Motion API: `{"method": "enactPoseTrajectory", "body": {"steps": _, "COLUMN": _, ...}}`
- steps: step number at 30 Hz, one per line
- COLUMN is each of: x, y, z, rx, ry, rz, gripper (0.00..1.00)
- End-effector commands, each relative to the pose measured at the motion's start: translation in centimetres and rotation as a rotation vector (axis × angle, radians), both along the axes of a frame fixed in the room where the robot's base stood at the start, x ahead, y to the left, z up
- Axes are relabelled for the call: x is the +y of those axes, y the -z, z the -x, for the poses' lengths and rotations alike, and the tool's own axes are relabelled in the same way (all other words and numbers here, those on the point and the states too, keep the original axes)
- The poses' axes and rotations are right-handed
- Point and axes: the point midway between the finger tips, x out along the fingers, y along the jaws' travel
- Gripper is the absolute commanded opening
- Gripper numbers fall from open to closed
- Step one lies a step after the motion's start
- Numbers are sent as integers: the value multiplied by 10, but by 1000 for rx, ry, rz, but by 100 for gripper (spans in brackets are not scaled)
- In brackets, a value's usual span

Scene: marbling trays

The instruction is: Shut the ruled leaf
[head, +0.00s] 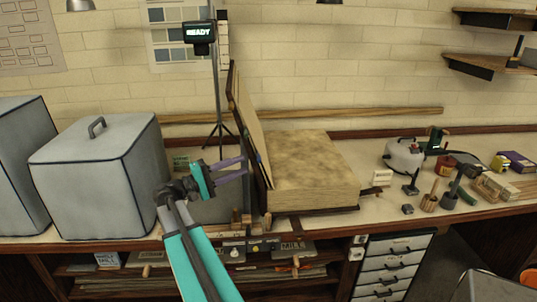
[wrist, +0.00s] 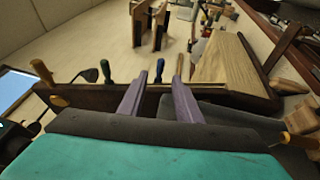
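A big thick book (head: 315,180) lies open on the bench in the head view, its mottled tan page block facing up. One leaf (head: 246,115) stands nearly upright along the block's left side, leaning slightly left; I cannot make out ruled lines on it. My gripper (head: 245,167) is just left of the standing leaf, low down, with its purple fingers pointing right towards it. In the wrist view my gripper (wrist: 160,92) has its two fingers apart with nothing clearly held between them. I cannot tell whether a fingertip touches the leaf.
A grey covered box (head: 95,185) stands left of my arm. A white pot (head: 403,157) and several small tools are right of the book. Drawers (head: 392,265) are below the bench.

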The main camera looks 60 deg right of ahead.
Motion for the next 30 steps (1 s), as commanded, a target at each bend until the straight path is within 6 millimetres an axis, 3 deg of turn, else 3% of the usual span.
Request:
{"method": "enactPoseTrajectory", "body": {"steps": 21, "x": -81, "y": -15, "z": 51, "rx": -1, "ry": 1, "rz": -1, "gripper": 31}}
{"method": "enactPoseTrajectory", "body": {"steps": 30, "x": -102, "y": -16, "z": 63, "rx": 0, "ry": -1, "rz": 0, "gripper": 31}}
